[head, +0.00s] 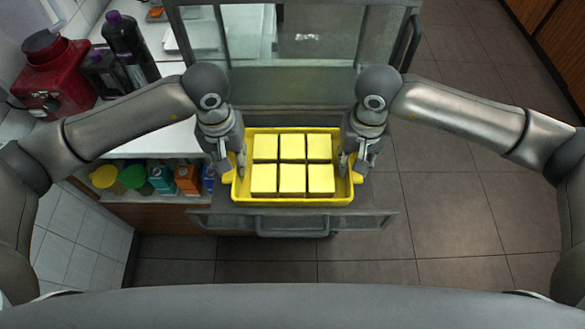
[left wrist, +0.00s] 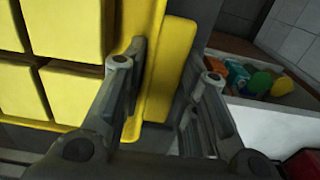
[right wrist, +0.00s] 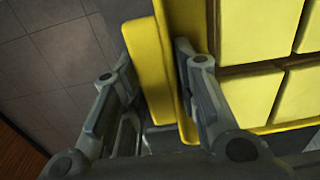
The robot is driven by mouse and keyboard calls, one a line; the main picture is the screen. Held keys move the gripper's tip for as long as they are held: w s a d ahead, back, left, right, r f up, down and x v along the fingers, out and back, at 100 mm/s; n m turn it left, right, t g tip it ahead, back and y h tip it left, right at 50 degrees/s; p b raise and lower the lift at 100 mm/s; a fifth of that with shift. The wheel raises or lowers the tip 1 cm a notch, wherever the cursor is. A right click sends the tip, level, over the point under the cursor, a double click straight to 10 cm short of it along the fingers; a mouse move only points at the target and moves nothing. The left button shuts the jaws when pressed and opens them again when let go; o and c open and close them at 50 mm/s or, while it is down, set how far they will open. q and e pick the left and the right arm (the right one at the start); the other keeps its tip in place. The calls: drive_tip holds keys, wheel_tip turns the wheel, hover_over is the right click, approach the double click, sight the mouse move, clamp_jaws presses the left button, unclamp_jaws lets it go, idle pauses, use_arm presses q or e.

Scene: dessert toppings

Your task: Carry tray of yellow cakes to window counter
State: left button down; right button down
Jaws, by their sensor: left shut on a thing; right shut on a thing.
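A yellow tray (head: 292,201) holds several square yellow cakes (head: 292,180) in two rows. It appears level, in front of me in the middle of the head view. My left gripper (head: 234,168) is shut on the tray's left side; in the left wrist view its fingers straddle the tray's yellow edge flange (left wrist: 168,65). My right gripper (head: 352,168) is shut on the tray's right side; in the right wrist view its fingers straddle the flange (right wrist: 148,75) there. I cannot tell whether the tray touches the grey frame under it.
A grey frame with a handle (head: 292,228) lies below the tray, and a glass-fronted cabinet (head: 292,80) stands behind. A white counter (head: 165,140) at left carries a red machine (head: 55,75) and dark bottles (head: 130,42). Tiled floor (head: 450,215) at right is clear.

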use_arm(q)
drive_tip(key=shift+r, duration=0.4)
use_arm(e)
drive_tip(key=shift+r, duration=0.4)
use_arm(q)
drive_tip(key=shift+f, duration=0.15)
use_arm(e)
drive_tip(key=shift+f, duration=0.15)
